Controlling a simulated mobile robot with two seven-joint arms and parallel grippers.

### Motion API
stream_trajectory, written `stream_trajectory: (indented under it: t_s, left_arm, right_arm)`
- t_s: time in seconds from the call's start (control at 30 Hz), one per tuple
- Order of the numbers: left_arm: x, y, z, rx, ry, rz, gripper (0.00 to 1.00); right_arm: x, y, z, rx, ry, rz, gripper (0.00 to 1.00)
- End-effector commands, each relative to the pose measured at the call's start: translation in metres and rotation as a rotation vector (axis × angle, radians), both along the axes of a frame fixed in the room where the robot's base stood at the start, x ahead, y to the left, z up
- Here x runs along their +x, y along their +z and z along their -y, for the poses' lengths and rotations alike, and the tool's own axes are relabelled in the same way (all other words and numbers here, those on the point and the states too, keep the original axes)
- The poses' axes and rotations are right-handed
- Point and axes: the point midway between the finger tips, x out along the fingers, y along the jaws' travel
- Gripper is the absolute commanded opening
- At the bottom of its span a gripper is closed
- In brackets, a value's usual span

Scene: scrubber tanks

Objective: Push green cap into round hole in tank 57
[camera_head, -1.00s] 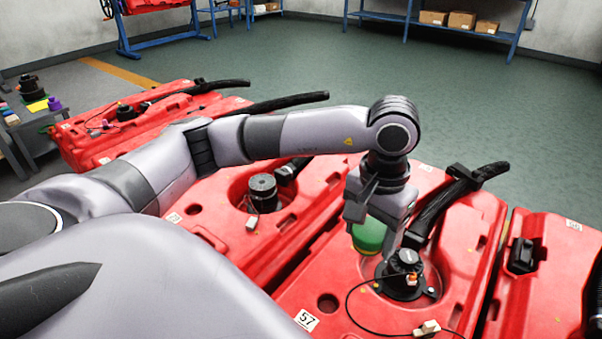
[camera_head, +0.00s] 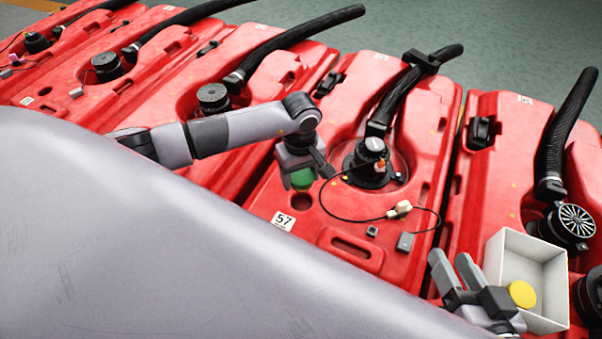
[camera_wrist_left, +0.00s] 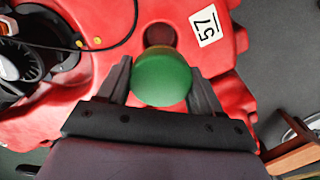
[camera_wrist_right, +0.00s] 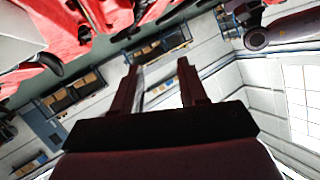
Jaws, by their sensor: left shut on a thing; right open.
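The green cap (camera_head: 301,180) is held in my left gripper (camera_head: 304,172), above the red tank 57 (camera_head: 262,207). In the left wrist view the green cap (camera_wrist_left: 161,79) sits between the fingers of the left gripper (camera_wrist_left: 160,85). The round hole (camera_wrist_left: 160,36) shows just beyond the cap, partly covered by it. In the head view the hole (camera_head: 301,202) lies just below the cap, near the white label 57 (camera_head: 283,221). The cap looks apart from the hole. My right gripper (camera_head: 455,268) is open and empty, beside a white box.
The white box (camera_head: 499,260) holds a yellow disc (camera_head: 522,294). A black pump fitting (camera_head: 371,160) with a cable and connector (camera_head: 400,208) sits right of the hole on tank 57. Several more red tanks with black hoses stand alongside.

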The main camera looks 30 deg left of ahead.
Motion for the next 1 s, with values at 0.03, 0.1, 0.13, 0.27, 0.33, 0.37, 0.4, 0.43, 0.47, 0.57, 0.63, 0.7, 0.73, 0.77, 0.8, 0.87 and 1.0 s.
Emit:
stream_trajectory:
  t_s: [0.03, 0.1, 0.13, 0.27, 0.33, 0.37, 0.4, 0.43, 0.47, 0.57, 0.63, 0.7, 0.73, 0.77, 0.8, 0.87, 1.0]
  left_arm:
    - [0.0, -0.006, 0.0, -0.001, -0.001, -0.001, 0.37]
    - [0.0, -0.013, 0.0, 0.0, -0.002, -0.001, 0.37]
    - [0.0, -0.016, 0.0, 0.0, -0.002, -0.001, 0.37]
    - [0.0, -0.029, 0.001, -0.002, -0.003, -0.001, 0.37]
    - [0.0, -0.036, 0.001, -0.001, -0.003, -0.002, 0.37]
    - [0.0, -0.038, 0.0, -0.001, -0.003, -0.002, 0.37]
    - [-0.001, -0.042, 0.0, 0.0, -0.003, -0.001, 0.37]
    - [0.0, -0.044, 0.0, 0.0, -0.003, -0.001, 0.37]
    - [0.0, -0.046, 0.0, 0.001, -0.003, -0.001, 0.36]
    - [0.0, -0.051, 0.0, 0.001, -0.004, -0.001, 0.36]
    - [0.0, -0.052, 0.0, 0.0, -0.004, 0.0, 0.36]
    - [0.0, -0.054, 0.0, 0.0, -0.004, 0.0, 0.36]
    - [0.0, -0.054, 0.0, 0.0, -0.004, 0.0, 0.36]
    - [0.0, -0.054, 0.0, 0.0, -0.004, 0.0, 0.36]
    - [0.0, -0.054, 0.0, 0.0, -0.004, 0.0, 0.36]
    - [0.0, -0.054, 0.0, 0.0, -0.004, 0.0, 0.36]
    - [0.0, -0.054, 0.0, 0.0, -0.004, 0.0, 0.36]
  right_arm:
    - [0.001, -0.001, 0.001, -0.006, -0.004, 0.015, 0.43]
    - [0.002, -0.001, 0.004, -0.018, -0.013, 0.041, 0.43]
    - [0.001, -0.001, 0.007, -0.029, -0.018, 0.053, 0.43]
    - [-0.003, -0.003, 0.015, -0.068, -0.03, 0.094, 0.43]
    - [-0.003, -0.003, 0.018, -0.087, -0.035, 0.116, 0.43]
    - [-0.004, -0.003, 0.019, -0.094, -0.038, 0.125, 0.43]
    - [-0.004, -0.003, 0.02, -0.102, -0.041, 0.137, 0.43]
    - [-0.004, -0.002, 0.021, -0.108, -0.043, 0.145, 0.43]
    - [-0.005, -0.002, 0.022, -0.114, -0.044, 0.154, 0.43]
    - [-0.006, -0.002, 0.025, -0.134, -0.05, 0.179, 0.43]
    - [-0.006, -0.001, 0.027, -0.143, -0.053, 0.192, 0.43]
    - [-0.007, 0.0, 0.028, -0.149, -0.054, 0.2, 0.43]
    - [-0.007, 0.0, 0.028, -0.151, -0.055, 0.202, 0.43]
    - [-0.007, 0.001, 0.028, -0.153, -0.055, 0.204, 0.43]
    - [-0.007, 0.001, 0.028, -0.153, -0.056, 0.205, 0.43]
    - [-0.007, 0.001, 0.028, -0.154, -0.056, 0.207, 0.43]
    - [-0.007, 0.001, 0.028, -0.154, -0.056, 0.207, 0.43]
